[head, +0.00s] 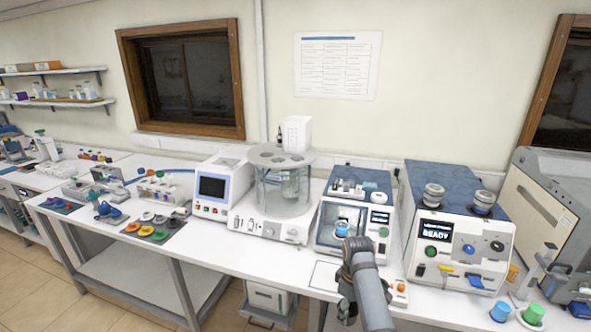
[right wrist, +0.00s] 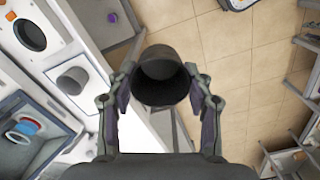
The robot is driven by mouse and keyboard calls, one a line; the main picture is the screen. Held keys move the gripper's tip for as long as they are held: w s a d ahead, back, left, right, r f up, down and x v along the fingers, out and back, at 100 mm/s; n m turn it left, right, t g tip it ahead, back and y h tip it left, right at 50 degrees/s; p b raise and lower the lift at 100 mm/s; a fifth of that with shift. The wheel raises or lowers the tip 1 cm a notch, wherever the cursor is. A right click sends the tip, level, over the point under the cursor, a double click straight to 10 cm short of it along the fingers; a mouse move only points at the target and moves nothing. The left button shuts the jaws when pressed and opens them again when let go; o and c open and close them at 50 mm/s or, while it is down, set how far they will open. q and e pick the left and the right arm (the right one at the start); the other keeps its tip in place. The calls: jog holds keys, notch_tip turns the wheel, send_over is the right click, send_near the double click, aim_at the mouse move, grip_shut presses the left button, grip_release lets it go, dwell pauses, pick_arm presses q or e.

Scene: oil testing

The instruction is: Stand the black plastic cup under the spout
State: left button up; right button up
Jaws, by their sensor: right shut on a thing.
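In the right wrist view, the black plastic cup (right wrist: 162,78) is between the two fingers of my right gripper (right wrist: 160,97), which is shut on it. The cup's dark, round open end faces the camera. In the head view, my right gripper (head: 355,250) is over the front of the bench, before the white and blue machine (head: 325,236) with a window. The cup cannot be made out there behind my gripper and arm. I cannot clearly pick out the spout in either view. My left gripper is not in view.
A machine with a lit display (head: 437,232) and coloured levers stands to the right. Blue (head: 500,311) and green (head: 533,315) cups are near the front right edge. A glass bath (head: 283,190) stands left. Tiled floor (right wrist: 245,60) shows below the cup.

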jog(key=f+b, duration=0.2)
jog(key=f, duration=0.1)
jog(key=shift+w+f, duration=0.1)
jog(key=shift+w, duration=0.25)
notch_tip(320, 180, down, 9)
jog(key=b, duration=0.9)
jog(key=shift+w+f, duration=0.15)
jog(key=shift+f, duration=0.05)
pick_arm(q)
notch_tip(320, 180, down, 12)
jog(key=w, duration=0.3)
pick_arm(e)
jog(key=shift+w+f, duration=0.1)
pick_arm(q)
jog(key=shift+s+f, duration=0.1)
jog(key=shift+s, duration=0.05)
pick_arm(e)
jog(key=shift+d, duration=0.1)
